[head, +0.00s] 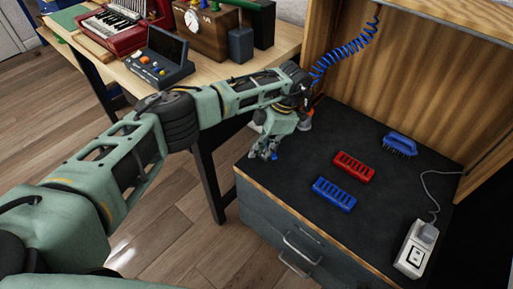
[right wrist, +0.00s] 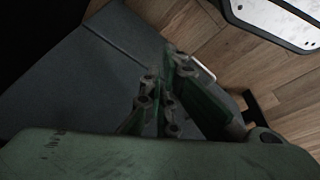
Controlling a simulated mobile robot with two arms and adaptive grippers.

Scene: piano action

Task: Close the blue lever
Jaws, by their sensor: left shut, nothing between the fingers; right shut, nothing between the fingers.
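My left gripper is shut and empty, pointing down over the left edge of the black bench top (head: 330,225). My right gripper (right wrist: 168,75) shows only in the right wrist view, shut and empty, with grey panels and wooden floor beyond it.
A blue block (head: 334,194), a red block (head: 354,166) and a blue brush (head: 400,144) lie on the bench top. A power strip (head: 414,250) stands at the right edge. A blue coiled hose (head: 345,47) hangs behind my left wrist. A wooden table (head: 215,72) with instruments stands behind.

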